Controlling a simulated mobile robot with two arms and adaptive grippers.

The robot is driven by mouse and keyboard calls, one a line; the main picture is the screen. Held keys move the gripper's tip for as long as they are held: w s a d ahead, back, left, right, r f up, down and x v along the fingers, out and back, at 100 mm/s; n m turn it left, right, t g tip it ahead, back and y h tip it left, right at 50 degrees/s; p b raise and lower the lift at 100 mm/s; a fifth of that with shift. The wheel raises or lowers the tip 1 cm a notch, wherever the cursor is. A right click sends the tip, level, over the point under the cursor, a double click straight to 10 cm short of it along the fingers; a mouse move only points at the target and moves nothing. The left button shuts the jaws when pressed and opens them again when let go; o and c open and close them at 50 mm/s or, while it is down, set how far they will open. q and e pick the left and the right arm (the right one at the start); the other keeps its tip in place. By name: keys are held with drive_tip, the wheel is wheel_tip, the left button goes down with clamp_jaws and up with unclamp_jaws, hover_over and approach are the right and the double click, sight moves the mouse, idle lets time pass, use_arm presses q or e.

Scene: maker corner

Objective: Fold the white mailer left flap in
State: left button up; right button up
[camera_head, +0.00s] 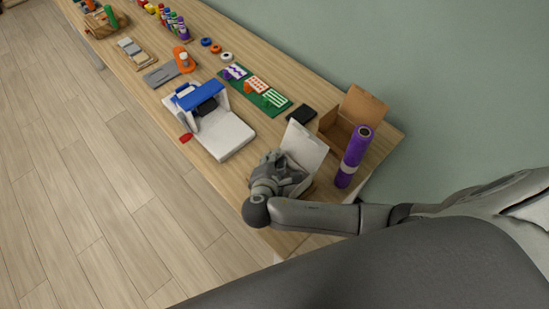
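The white mailer (304,146) stands near the right end of the wooden table with a tall white panel raised. My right gripper (284,170) is at the mailer's near left side, and its arm comes in from the right. The gripper and wrist cover much of the mailer's lower part, so I cannot make out the left flap. The fingers are small and seen from above and behind; I cannot tell whether they touch the mailer or are open. My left gripper is not in view.
An open brown cardboard box (335,128) and a purple roll (354,157) stand right of the mailer. A black flat item (301,114) lies behind it. A white and blue machine (222,133) stands to the left. The green mat (230,95) holds printed pieces.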

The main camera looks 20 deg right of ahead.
drive_tip(key=shift+w+f, duration=0.1)
drive_tip(key=shift+w, duration=0.05)
clamp_jaws()
drive_tip(key=shift+f+b, duration=0.25)
drive_tip(key=shift+b, duration=0.05)
drive_tip(key=shift+s+d+m+t+b, duration=0.1)
drive_tip(key=shift+s+m+t+b, duration=0.1)
drive_tip(key=shift+m+t+b, duration=0.25)
drive_tip(key=shift+c, duration=2.3)
unclamp_jaws()
drive_tip(key=o, duration=0.5)
drive_tip(key=shift+c, duration=0.2)
